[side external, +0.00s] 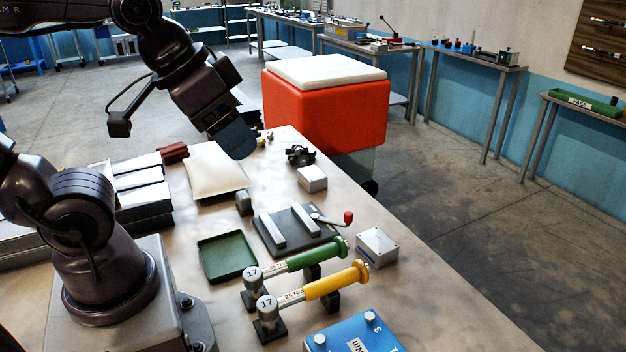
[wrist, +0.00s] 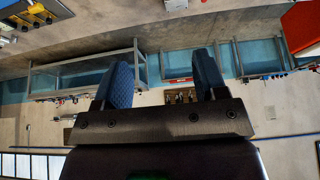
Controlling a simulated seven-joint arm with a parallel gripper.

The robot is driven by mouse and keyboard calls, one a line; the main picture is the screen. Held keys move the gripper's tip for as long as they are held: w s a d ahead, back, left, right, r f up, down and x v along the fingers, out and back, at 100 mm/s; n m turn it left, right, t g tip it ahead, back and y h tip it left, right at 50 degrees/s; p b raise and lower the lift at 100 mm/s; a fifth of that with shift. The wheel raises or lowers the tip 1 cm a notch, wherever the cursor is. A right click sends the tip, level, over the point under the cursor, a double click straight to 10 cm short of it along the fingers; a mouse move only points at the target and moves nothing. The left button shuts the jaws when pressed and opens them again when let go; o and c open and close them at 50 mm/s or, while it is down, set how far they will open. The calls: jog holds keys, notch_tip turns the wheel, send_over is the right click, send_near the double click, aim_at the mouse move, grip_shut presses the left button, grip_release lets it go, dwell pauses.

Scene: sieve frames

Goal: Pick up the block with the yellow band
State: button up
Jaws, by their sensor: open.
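I cannot make out a block with a yellow band in either view. The clearest yellow thing is the yellow-handled torque wrench (side external: 337,279) at the front of the bench, resting on dark supports beside a green-handled one (side external: 312,255). My gripper (side external: 238,143) is raised over the far part of the bench, near the cream cushion, with blue finger pads. In the wrist view my gripper (wrist: 162,78) is open with nothing between its fingers.
The bench holds a cream cushion (side external: 215,171), a green tray (side external: 227,258), a dark plate with a red-knobbed lever (side external: 297,231), grey boxes (side external: 377,247) and a blue box (side external: 355,333). A red padded block (side external: 325,108) stands beyond the bench.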

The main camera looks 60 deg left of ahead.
jog(key=o, duration=0.6)
jog(key=shift+c, duration=0.2)
jog(key=w+a+f+n+g+h, duration=0.1)
jog(key=w+f+n+h, duration=0.1)
jog(key=w+n, duration=0.3)
jog(key=w+a+f+n+g+h, duration=0.1)
jog(key=w+a+n+h, duration=0.1)
jog(key=w+n, duration=0.25)
jog(key=w+a+f+n+t+h, duration=0.3)
jog(key=w+a+f+n+t, duration=0.1)
jog(key=w+a+f+n, duration=0.55)
jog(key=n+t+y, duration=0.6)
jog(key=n+y, duration=0.1)
jog(key=n, duration=1)
send_near(305, 175)
jog(key=shift+s+r, duration=0.7)
jog(key=shift+s, duration=0.2)
jog(key=shift+w+a+f, duration=0.1)
jog(key=shift+w+f, duration=0.05)
jog(key=shift+f, duration=0.15)
jog(key=x, duration=1.2)
jog(key=shift+w+f, duration=0.1)
jog(key=shift+f, duration=0.05)
